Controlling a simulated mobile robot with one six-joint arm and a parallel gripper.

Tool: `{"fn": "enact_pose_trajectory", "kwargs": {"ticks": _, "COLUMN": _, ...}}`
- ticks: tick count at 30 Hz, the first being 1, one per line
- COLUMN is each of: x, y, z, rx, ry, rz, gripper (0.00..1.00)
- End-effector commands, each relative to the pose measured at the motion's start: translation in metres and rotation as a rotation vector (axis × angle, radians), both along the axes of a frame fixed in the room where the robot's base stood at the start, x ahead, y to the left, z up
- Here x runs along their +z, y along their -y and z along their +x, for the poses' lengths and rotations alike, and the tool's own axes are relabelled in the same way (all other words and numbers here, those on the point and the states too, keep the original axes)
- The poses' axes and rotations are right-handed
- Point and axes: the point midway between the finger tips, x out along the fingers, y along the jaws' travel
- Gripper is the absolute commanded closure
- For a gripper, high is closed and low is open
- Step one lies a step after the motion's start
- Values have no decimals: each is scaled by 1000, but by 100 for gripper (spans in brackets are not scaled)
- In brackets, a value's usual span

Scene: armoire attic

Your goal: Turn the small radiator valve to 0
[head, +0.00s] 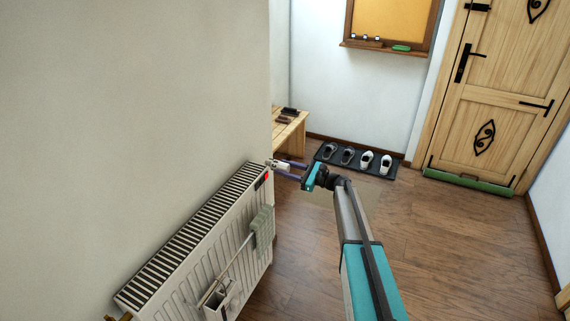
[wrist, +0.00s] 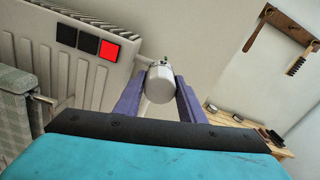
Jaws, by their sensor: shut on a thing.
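The white radiator (head: 205,250) stands against the wall at the lower left of the head view. The small radiator valve (head: 277,165) is a white knob at the radiator's upper far end. In the wrist view the knob (wrist: 160,84) sits between the tips of two purple fingers. My gripper (head: 284,170) is shut on it, with one finger on each side (wrist: 160,92). No number on the knob is readable. Three small squares (wrist: 88,41) on the radiator's end are two dark and one bright red.
A cloth (head: 263,227) and a small container (head: 216,302) hang on the radiator's front. A wooden bench (head: 290,136) stands behind the valve. Shoes lie on a dark mat (head: 325,152) by the back wall. Wooden floor right of my arm is clear up to the door (head: 495,110).

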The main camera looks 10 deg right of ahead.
Motion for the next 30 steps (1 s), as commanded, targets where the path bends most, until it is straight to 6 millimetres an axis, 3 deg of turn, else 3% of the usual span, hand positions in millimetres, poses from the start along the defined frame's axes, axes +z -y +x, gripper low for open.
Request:
{"fn": "enact_pose_trajectory", "kwargs": {"ticks": 15, "x": 1, "y": 1, "z": -1, "rx": 0, "ry": -342, "rz": 244, "gripper": 86}}
{"fn": "enact_pose_trajectory", "kwargs": {"ticks": 30, "x": -2, "y": 0, "z": -1, "rx": 0, "ry": -419, "rz": 301, "gripper": 86}}
